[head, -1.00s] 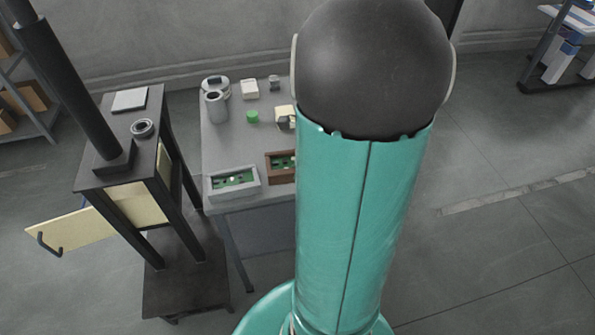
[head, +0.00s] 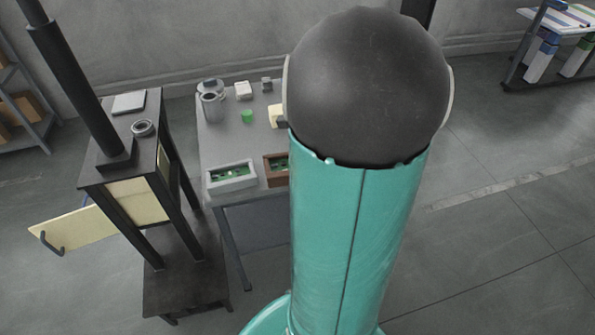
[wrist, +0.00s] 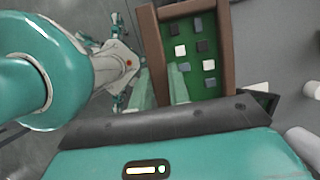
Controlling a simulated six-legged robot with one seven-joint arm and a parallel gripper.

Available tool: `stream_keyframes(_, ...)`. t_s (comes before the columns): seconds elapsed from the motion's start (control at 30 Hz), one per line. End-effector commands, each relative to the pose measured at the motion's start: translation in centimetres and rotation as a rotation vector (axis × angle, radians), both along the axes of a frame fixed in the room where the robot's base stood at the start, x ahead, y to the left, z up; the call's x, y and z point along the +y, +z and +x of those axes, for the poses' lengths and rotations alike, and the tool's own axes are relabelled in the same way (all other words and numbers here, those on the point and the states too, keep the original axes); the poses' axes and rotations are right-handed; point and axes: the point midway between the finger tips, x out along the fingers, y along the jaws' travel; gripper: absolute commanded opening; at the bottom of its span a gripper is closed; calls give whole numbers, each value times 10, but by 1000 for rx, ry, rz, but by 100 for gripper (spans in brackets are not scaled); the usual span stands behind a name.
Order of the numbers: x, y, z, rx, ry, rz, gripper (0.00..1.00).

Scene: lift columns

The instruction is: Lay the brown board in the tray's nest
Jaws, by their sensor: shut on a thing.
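The brown board (head: 276,160) has a raised brown rim around a green face with grey and white blocks. In the head view it shows at the table's front, just right of a grey-rimmed tray (head: 231,187) with green inside; my arm covers its right part. In the wrist view the brown board (wrist: 154,42) fills the upper middle. My gripper (wrist: 163,88) has its two teal fingers on either side of the board's left rim, shut on it. I cannot tell whether the board touches the table. My gripper is hidden in the head view.
The table (head: 220,145) also holds a grey canister (head: 212,104), a green cylinder (head: 247,116) and small pale blocks. A dark lift stand (head: 110,160) with an open pale door (head: 75,229) stands close on the left. Floor to the right is open.

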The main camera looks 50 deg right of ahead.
Motion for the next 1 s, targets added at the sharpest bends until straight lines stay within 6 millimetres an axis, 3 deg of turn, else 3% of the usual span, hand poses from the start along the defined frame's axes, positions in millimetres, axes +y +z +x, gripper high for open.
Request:
stream_keyframes(0.6, -3, 27, 3, -1, 5, -1, 0)
stream_keyframes(1.0, -1, 28, 1, -1, 5, -1, 0)
